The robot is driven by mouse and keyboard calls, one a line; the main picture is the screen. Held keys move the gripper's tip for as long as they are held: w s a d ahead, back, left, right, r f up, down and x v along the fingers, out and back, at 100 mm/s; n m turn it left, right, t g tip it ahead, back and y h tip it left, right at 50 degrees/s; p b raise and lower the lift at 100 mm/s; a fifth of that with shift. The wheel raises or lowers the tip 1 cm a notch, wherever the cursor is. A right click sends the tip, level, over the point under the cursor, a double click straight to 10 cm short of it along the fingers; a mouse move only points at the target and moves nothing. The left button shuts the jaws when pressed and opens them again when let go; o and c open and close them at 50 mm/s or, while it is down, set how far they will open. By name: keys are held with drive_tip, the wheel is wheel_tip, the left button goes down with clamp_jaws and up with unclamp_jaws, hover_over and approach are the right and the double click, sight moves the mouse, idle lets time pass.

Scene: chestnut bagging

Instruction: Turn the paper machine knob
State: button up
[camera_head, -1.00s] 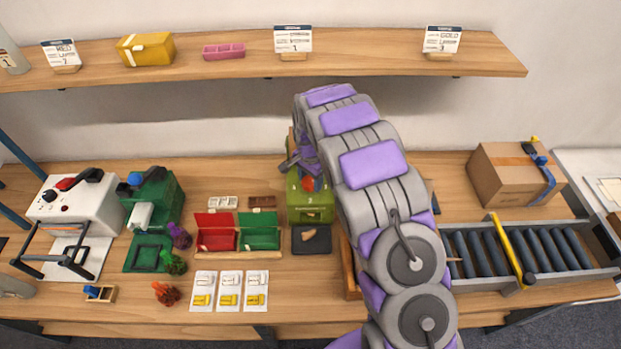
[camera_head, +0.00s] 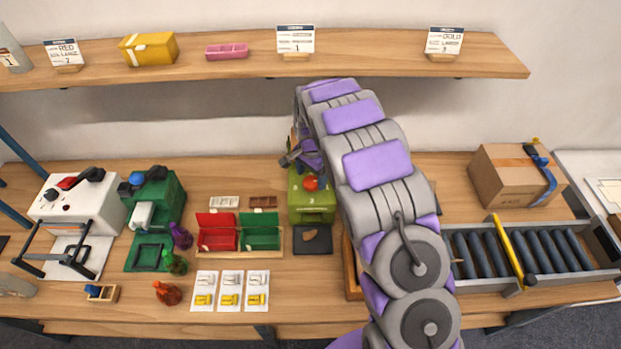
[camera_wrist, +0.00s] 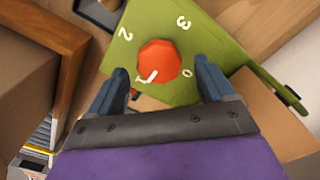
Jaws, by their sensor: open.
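The paper machine (camera_head: 311,205) is a green box on the table behind a dark pad, partly hidden by my arm. Its red knob (camera_wrist: 158,61) is an octagon on the green face (camera_wrist: 205,45), with the numbers 0, 1, 2 and 3 around it. The knob's white mark points toward the 1. The knob also shows in the head view (camera_head: 312,183). My gripper (camera_wrist: 160,78) is open, with its two dark fingers on either side of the knob in the wrist picture. I cannot tell whether they touch it.
A dark pad (camera_head: 312,240) lies in front of the machine. Red and green bins (camera_head: 217,238) stand to its left. A roller conveyor (camera_head: 510,252) and a cardboard box (camera_head: 515,176) are on the right. A shelf (camera_head: 375,57) runs above.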

sight(310, 181)
wheel_tip(310, 181, up, 15)
drive_tip(key=p, duration=0.1)
drive_tip(key=shift+a, duration=0.2)
drive_tip(key=shift+f, duration=0.1)
